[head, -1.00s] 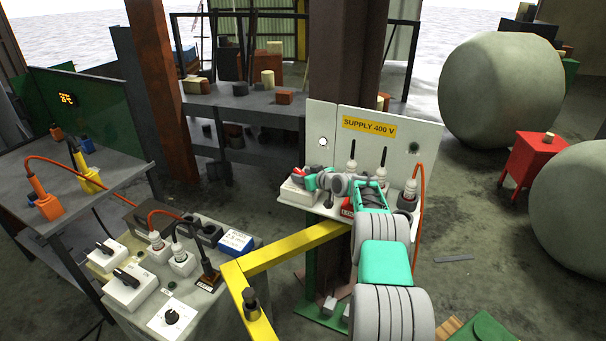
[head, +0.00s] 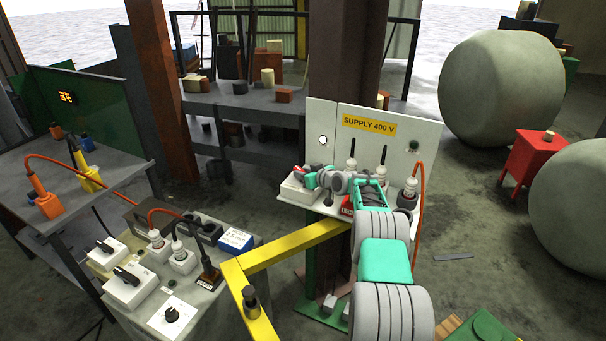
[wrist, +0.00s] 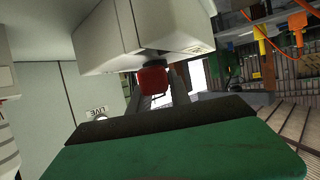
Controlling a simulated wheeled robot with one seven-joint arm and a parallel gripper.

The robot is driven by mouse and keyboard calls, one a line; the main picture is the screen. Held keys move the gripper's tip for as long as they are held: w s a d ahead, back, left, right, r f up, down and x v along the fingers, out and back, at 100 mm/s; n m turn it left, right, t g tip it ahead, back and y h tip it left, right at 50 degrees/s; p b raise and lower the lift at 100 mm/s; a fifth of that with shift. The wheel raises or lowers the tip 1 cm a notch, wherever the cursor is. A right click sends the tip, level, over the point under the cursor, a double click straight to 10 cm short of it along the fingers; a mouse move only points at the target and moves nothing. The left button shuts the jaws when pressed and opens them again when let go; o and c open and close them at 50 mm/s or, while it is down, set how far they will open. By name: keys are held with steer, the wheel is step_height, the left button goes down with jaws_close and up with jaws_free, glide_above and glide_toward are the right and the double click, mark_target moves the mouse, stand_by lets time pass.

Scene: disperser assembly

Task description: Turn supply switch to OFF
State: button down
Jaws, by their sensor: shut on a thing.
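The supply switch (head: 296,193) is a white box at the left end of the shelf below the yellow "SUPPLY 400 V" label (head: 369,126). Its red handle (wrist: 153,80) shows close up in the wrist view, beside the white switch housing (wrist: 130,35). My gripper (wrist: 165,84) is shut on the red handle, with its grey fingers around it. In the head view my gripper (head: 308,178) is at the switch, and my arm and wrist hide part of the shelf. The switch's exact position mark cannot be read.
Several white plugs or sockets stand on the shelf right of my gripper, with an orange cable (head: 420,220) at the right. A yellow rail (head: 290,250) runs below my arm. A bench with switch boxes (head: 130,287) is at lower left.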

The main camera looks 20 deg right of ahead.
steer(key=shift+f, duration=0.1)
steer(key=shift+f+b, duration=0.15)
steer(key=shift+b, duration=0.55)
steer(key=b, duration=0.3)
steer(key=shift+w+d+f+n+y+b, duration=0.1)
steer(key=shift+f+n+y+b, duration=0.05)
steer(key=shift+n+y+b, duration=0.25)
steer(key=y+b, duration=0.1)
steer(key=b, duration=0.1)
steer(key=shift+r+n+g+b, duration=0.3)
steer(key=shift+r+n+b, duration=0.05)
steer(key=shift+n, duration=0.05)
steer(key=shift+r, duration=0.1)
